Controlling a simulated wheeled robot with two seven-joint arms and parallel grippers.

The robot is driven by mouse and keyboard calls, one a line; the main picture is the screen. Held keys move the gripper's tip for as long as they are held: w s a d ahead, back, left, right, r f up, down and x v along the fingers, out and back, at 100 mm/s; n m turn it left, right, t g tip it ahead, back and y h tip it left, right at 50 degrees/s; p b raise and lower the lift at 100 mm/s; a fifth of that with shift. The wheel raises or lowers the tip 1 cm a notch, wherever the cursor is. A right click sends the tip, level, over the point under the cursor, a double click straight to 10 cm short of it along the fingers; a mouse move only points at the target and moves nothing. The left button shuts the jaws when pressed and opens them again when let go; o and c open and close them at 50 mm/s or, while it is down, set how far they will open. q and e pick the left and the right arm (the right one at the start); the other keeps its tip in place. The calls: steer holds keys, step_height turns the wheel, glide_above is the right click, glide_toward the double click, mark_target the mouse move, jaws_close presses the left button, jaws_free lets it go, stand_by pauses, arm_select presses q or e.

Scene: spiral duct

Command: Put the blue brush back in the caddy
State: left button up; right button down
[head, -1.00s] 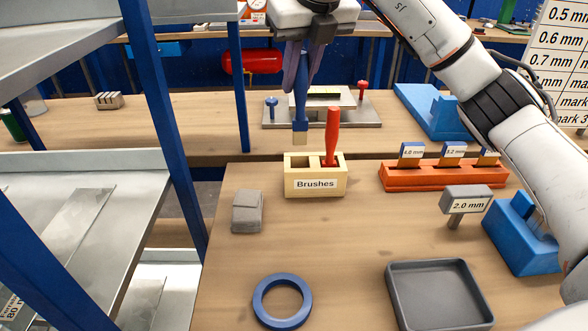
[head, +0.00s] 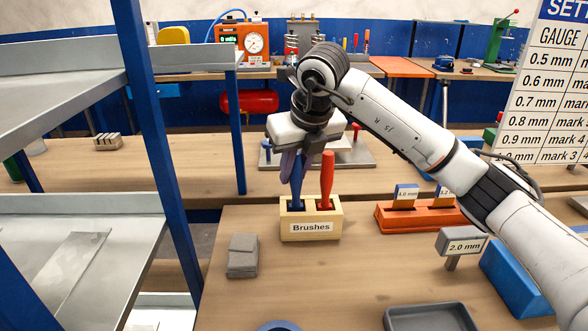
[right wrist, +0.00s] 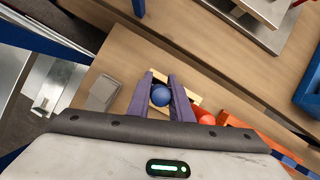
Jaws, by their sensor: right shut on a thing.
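The blue brush (head: 296,187) stands upright with its lower end inside the left compartment of the wooden caddy (head: 311,228) labelled "Brushes". My right gripper (head: 295,170) is shut on the upper part of its handle, above the caddy. In the right wrist view the brush's round blue end (right wrist: 161,96) sits between the two purple fingers of the right gripper (right wrist: 165,98). A red brush (head: 327,178) stands in the caddy's right compartment, close beside the gripper. The brush's bristles are hidden inside the caddy. My left gripper is not in view.
A grey block (head: 243,256) lies left of the caddy. An orange rack (head: 420,215) with gauge cards stands to its right, with a 2.0 mm sign (head: 462,241) and grey tray (head: 430,318) nearer. A blue shelf post (head: 160,150) rises at left.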

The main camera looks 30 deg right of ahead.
steer(key=shift+f, duration=0.1)
steer(key=c, duration=2)
jaws_free()
steer(key=shift+f, duration=0.1)
steer(key=o, duration=0.4)
steer(key=shift+r, duration=0.2)
steer(key=shift+r, duration=0.2)
steer(key=v, duration=1.1)
steer(key=shift+s+r, duration=0.2)
steer(key=shift+r, duration=0.1)
